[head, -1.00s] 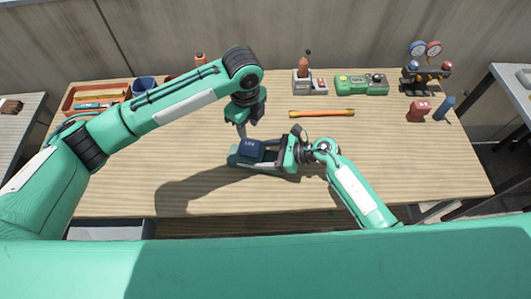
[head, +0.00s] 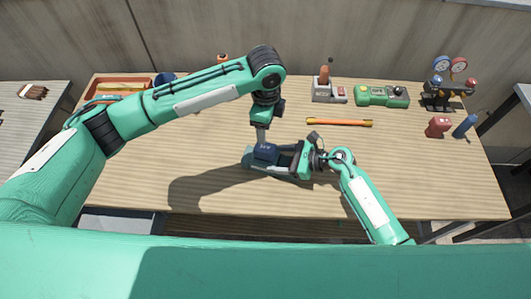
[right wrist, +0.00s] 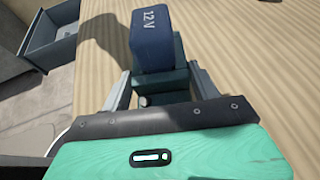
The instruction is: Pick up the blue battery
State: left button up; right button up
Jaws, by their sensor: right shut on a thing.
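The blue battery (head: 265,152), marked 12V, sits on a teal tool body (head: 249,162) lying on the bench. It also shows at the top of the right wrist view (right wrist: 152,38), on the dark teal part of the tool (right wrist: 165,82). My right gripper (head: 296,164) is shut on the tool, with a finger on each side of it in the right wrist view (right wrist: 160,84). My left gripper (head: 262,134) points down just above the battery. I cannot tell whether it touches the battery or how wide its fingers are.
An orange-yellow stick (head: 339,122) lies behind the tool. An orange tray (head: 119,82) is at back left. The front bench is clear.

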aim_at(265, 147)
pick_arm(q)
notch_tip(265, 147, down, 6)
jog(key=shift+r, duration=0.15)
jog(key=f, duration=0.3)
jog(key=s+f, duration=0.1)
jog(key=f, duration=0.1)
jog(key=shift+a+f, duration=0.1)
jog(key=shift+w, duration=0.1)
jog(key=c, duration=1.2)
notch_tip(265, 147, up, 10)
jog(key=shift+r, duration=0.1)
pick_arm(e)
jog(key=o, duration=1.7)
pick_arm(q)
jog(key=shift+r+p, duration=0.4)
jog(key=shift+p, duration=0.05)
pick_arm(e)
jog(key=shift+v, duration=4.55)
